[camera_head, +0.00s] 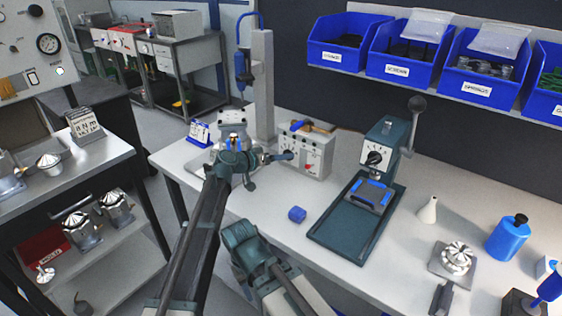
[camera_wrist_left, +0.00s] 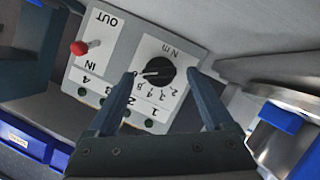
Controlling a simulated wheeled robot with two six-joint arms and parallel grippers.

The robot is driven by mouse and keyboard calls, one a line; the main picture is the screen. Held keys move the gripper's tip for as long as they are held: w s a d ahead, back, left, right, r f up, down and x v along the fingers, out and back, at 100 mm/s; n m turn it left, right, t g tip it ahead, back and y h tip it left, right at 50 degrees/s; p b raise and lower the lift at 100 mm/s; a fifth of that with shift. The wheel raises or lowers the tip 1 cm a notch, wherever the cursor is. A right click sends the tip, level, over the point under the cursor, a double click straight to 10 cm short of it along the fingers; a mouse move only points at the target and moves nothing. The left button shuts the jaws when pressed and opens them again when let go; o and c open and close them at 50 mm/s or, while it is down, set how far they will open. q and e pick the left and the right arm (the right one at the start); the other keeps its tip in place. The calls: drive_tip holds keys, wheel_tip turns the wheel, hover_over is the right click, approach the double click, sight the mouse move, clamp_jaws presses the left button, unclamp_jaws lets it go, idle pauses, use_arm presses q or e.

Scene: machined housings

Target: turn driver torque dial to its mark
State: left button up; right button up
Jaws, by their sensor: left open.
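The torque dial (camera_wrist_left: 160,70) is a round black knob on a pale panel labelled N m, with numbers around its edge. In the left wrist view the panel is turned nearly upside down. A light line on the knob points left; I cannot make out a target mark clearly. The dial sits on the driver's control box (camera_head: 307,155), which stands on the bench. My left gripper (camera_wrist_left: 161,75) is open, with one finger on each side of the knob in the picture; contact cannot be told. In the head view the left gripper (camera_head: 283,156) is at the box front and hides the dial.
A red-tipped switch (camera_wrist_left: 79,48) is beside the dial, between OUT and IN. A driver stand (camera_head: 263,85) rises behind my left arm. Bare bench surrounds the block.

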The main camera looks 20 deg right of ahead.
use_arm(q)
drive_tip(key=shift+w+d+f, duration=0.15)
drive_tip(key=shift+d, duration=0.25)
clamp_jaws()
